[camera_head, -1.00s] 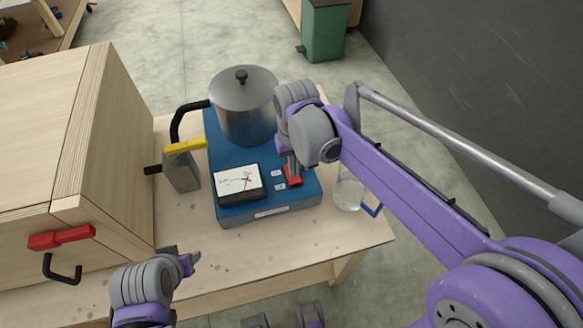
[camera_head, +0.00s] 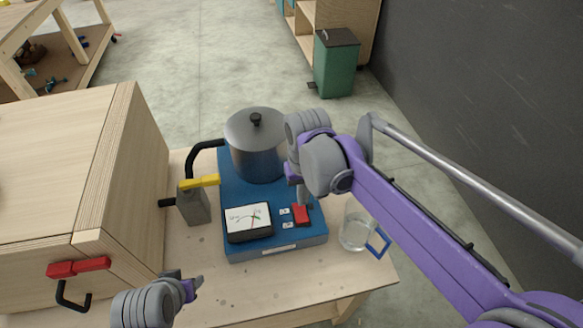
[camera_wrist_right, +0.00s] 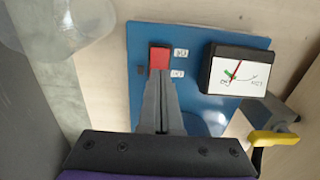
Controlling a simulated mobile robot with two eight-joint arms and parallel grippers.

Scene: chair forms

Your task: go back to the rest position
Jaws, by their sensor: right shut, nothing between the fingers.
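My right gripper (camera_head: 302,197) is over the right side of the blue base unit (camera_head: 279,257). Its fingertips are close to the red switch (camera_head: 301,214); I cannot tell whether they touch it. In the right wrist view the fingers (camera_wrist_right: 160,82) are together with nothing between them, their tips near the red switch (camera_wrist_right: 159,58). My left gripper (camera_head: 193,287) is low in the head view, by the table's front edge, apart from any object; its jaw opening is unclear.
A lidded metal pot (camera_head: 256,150) and a dial meter (camera_head: 248,223) sit on the blue unit. A glass mug (camera_head: 356,232) stands right of it. A grey block with a yellow lever (camera_head: 199,181) and a wooden cabinet (camera_head: 140,190) stand left. A green bin (camera_head: 336,68) is beyond.

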